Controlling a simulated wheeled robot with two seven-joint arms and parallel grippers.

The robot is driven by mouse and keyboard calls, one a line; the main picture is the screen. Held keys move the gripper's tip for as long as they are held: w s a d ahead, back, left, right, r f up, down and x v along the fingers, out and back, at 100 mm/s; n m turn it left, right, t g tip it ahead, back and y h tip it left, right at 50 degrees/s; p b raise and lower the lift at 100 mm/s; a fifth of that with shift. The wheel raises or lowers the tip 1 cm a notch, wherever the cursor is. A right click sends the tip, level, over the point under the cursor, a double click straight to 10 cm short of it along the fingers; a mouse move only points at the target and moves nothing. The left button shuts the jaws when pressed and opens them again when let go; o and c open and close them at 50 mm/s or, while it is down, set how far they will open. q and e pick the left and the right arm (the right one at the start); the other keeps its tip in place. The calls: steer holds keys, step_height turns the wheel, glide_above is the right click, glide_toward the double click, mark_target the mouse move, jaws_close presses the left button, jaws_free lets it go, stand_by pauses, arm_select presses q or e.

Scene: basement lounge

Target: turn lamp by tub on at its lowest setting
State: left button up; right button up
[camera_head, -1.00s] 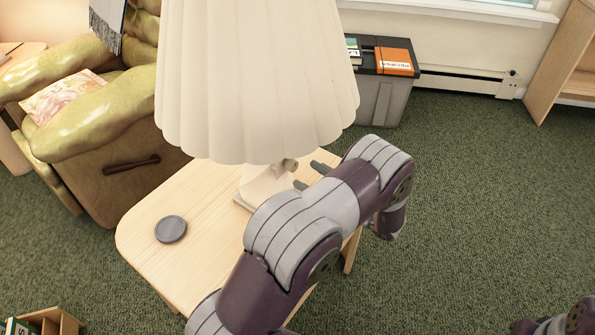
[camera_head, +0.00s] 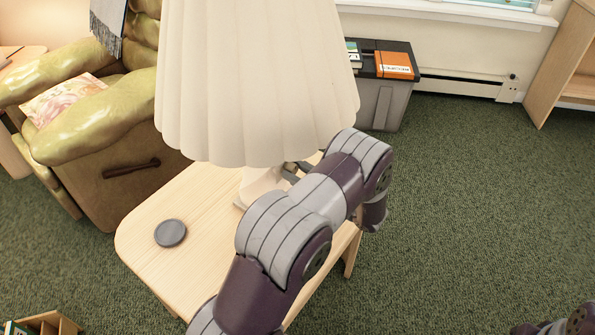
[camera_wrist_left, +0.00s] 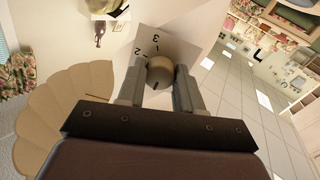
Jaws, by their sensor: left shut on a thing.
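The lamp has a large pleated cream shade (camera_head: 255,85) and a pale base (camera_head: 262,183) on a wooden side table (camera_head: 190,245). The shade shows no clear glow. In the left wrist view a round knob (camera_wrist_left: 160,70) sits on a pale plate (camera_wrist_left: 178,45) marked with 2 and 3. A dark line shows on the knob's lower part; any other marks are hidden. My left gripper (camera_head: 294,172) is beneath the shade's right edge, shut on the knob, one finger on each side in the wrist view (camera_wrist_left: 160,80).
A grey tub (camera_head: 380,103) with books, one orange (camera_head: 394,65), stands behind the table by the wall. A round grey disc (camera_head: 170,233) lies on the table. A green armchair (camera_head: 110,150) stands left.

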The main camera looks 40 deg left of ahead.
arm_select(q)
steer(key=shift+r+m+p, duration=0.2)
steer(key=shift+m+p, duration=0.4)
steer(key=shift+p, duration=0.25)
steer(key=shift+m+p, duration=1.15)
steer(key=shift+m, duration=0.05)
steer(key=m+p, duration=0.2)
steer(key=m, duration=0.1)
steer(key=shift+f+m+p, duration=0.15)
steer(key=shift+m+p, duration=0.45)
steer(key=shift+m, duration=0.7)
steer(key=o, duration=1)
steer(key=shift+o, duration=0.2)
steer(key=shift+d, duration=0.15)
